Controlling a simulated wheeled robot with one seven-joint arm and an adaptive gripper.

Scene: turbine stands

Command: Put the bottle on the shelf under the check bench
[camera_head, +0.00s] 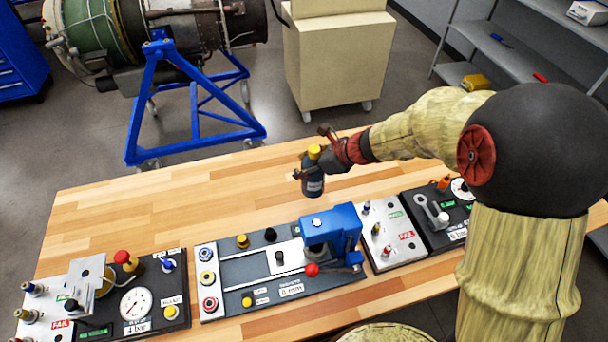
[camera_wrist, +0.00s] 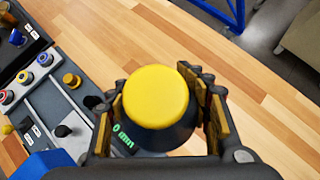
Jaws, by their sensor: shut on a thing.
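In the wrist view the yellow cap (camera_wrist: 156,96) sits between the two yellow-padded fingers of my gripper (camera_wrist: 165,115). Whether the bottle's base touches the bench top cannot be told. The shelf under the bench is hidden by the bench top.
A blue-clamped gauge fixture (camera_head: 332,230) stands in front of the bottle, with panels of knobs and dials on both sides. The bench's back left is bare. Behind are a blue engine stand (camera_head: 190,100), a cream cabinet (camera_head: 340,60) and grey shelving (camera_head: 500,55).

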